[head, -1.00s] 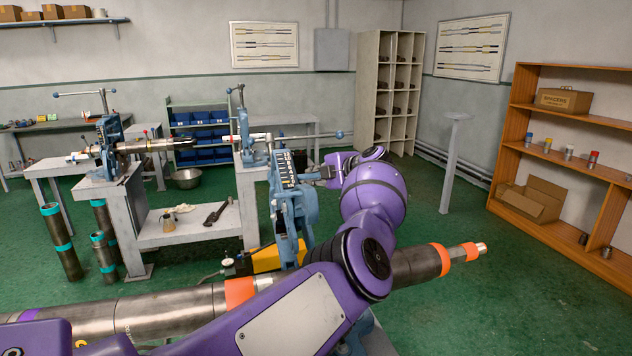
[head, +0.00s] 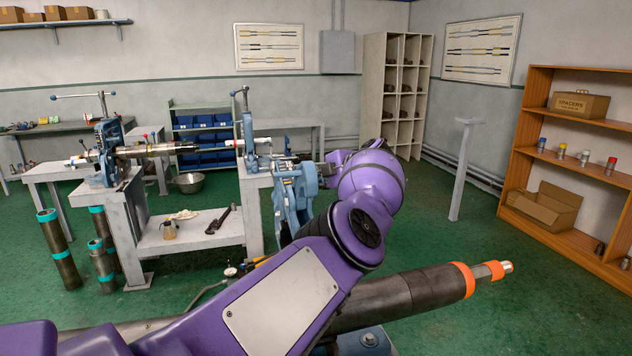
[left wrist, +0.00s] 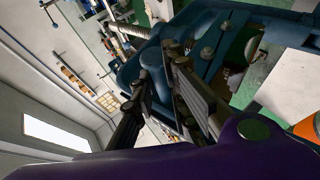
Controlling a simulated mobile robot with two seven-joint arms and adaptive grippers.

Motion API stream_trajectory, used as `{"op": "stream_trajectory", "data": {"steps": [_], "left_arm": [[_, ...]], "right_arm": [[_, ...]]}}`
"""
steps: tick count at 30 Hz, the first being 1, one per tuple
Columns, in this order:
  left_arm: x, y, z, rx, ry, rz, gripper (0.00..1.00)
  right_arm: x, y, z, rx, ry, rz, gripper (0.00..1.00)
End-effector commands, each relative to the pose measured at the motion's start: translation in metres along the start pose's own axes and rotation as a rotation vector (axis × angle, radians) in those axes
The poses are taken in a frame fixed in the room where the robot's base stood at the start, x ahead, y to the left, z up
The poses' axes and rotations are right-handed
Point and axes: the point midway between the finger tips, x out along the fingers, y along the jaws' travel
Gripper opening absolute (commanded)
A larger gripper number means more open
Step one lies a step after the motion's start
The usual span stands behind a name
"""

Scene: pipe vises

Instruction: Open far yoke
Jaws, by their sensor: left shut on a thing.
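The blue yoke (head: 293,195) of the near vise stands beyond the near steel pipe (head: 405,296), tilted back, partly hidden by my left arm. In the left wrist view, the blue yoke (left wrist: 205,45) fills the upper middle. My left gripper (head: 322,172) reaches it from the right. In the left wrist view the dark fingers of my left gripper (left wrist: 160,88) are closed around a blue post-like part of the yoke. The near pipe has orange bands and runs under my purple arm. My right gripper is not in view.
Another blue vise (head: 107,150) holds a pipe on a grey bench at the left. A blue vise part (head: 246,125) stands on the middle bench. An orange shelf (head: 525,140) is at the right.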

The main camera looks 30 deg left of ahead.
Motion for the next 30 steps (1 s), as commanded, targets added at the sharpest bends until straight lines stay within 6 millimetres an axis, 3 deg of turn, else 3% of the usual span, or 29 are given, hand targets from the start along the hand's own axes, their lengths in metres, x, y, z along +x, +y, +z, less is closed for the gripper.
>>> {"op": "stream_trajectory", "data": {"steps": [9, 10, 14, 24, 30], "left_arm": [[-0.002, 0.004, 0.0, 0.001, -0.001, 0.007, 0.0], [-0.002, 0.004, 0.0, 0.001, -0.001, 0.007, 0.15], [-0.002, 0.004, 0.0, 0.0, -0.001, 0.006, 0.32], [-0.002, 0.001, 0.0, 0.0, 0.0, 0.002, 0.33], [-0.018, 0.001, 0.001, -0.002, -0.002, 0.003, 0.33]], "right_arm": [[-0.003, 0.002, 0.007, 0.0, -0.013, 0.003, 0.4], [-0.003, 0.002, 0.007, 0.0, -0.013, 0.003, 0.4], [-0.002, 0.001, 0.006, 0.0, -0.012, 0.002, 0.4], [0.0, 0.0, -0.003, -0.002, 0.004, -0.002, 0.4], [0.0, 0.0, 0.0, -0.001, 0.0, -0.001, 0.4]]}}
